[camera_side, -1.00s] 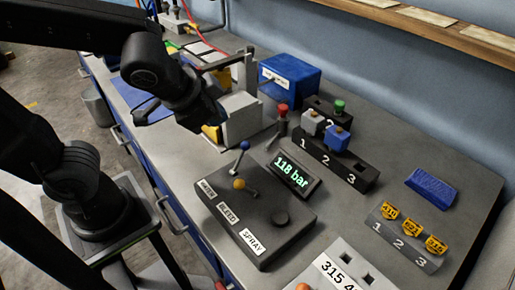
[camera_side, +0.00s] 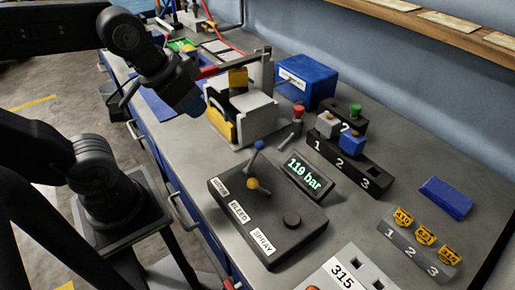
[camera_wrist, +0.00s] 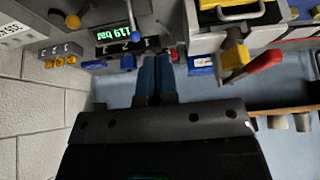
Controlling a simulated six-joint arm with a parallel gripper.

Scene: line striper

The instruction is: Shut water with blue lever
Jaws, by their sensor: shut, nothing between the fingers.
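In the side view, the blue lever (camera_side: 259,145) is a thin rod with a blue ball, tilted up at the back of the dark control box (camera_side: 225,203). Labels on the box include BLEED and SPRAY. My gripper (camera_side: 192,104) is up and left of the blue lever, beside the white fixture and apart from the lever. In the wrist view its blue fingers (camera_wrist: 155,80) are together and empty. A blue ball (camera_wrist: 56,15) shows at the upper left there.
The pressure display (camera_side: 304,172) reads 119 bar, right of the levers. The white and yellow fixture (camera_side: 243,110) stands beside my gripper. A numbered dark rack (camera_side: 348,165), a red-topped post (camera_side: 298,113) and a blue box (camera_side: 306,80) are behind. Right of the display, the bench is partly clear.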

